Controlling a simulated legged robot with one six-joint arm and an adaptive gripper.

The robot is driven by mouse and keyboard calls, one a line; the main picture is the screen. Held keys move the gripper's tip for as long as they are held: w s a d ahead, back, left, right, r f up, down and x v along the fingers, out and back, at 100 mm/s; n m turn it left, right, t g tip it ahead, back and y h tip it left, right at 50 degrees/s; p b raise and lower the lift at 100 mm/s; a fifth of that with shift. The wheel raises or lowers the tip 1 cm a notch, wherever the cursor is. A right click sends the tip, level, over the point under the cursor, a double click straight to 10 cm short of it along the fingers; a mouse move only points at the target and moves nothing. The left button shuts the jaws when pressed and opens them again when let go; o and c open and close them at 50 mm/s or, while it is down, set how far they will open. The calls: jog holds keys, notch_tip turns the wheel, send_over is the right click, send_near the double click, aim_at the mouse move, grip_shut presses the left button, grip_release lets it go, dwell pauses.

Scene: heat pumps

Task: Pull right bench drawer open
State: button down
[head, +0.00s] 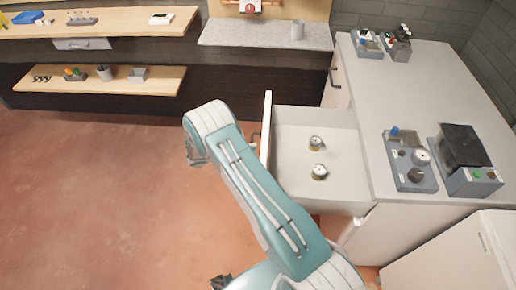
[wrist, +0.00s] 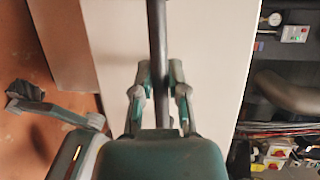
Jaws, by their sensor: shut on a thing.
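The right bench drawer (head: 318,190) stands pulled out of the bench in the head view, with its inside showing. Two small round gauges (head: 316,143) lie in it, apart from each other. Its pale front panel (head: 266,130) faces left, and a dark handle (head: 254,140) shows partly beside my arm. In the wrist view the handle is a dark bar (wrist: 156,35) running up the picture in front of the pale panel (wrist: 210,60). My gripper (wrist: 159,78) has a finger on each side of this bar and is shut on it. My arm hides the gripper's contact in the head view.
The grey bench top (head: 400,110) carries gauge boxes (head: 410,160) and a black-topped device (head: 461,150). A pale cabinet (head: 440,258) stands at the lower right. Wooden shelves (head: 100,80) line the back wall. The reddish floor (head: 90,200) left of the drawer is clear.

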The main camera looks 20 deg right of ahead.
jog(key=shift+w+a+f, duration=0.1)
jog(key=shift+a+f, duration=0.15)
jog(key=shift+a, duration=0.25)
jog(key=c, duration=0.6)
grip_release()
jog(key=shift+c, duration=0.2)
jog(key=shift+w, duration=0.15)
jog(key=shift+r, duration=0.1)
jog(key=w+a+r, duration=0.1)
jog(key=a+r, duration=0.1)
jog(key=a, duration=0.9)
jog(key=shift+w+a, duration=0.15)
jog(key=shift+a, duration=0.25)
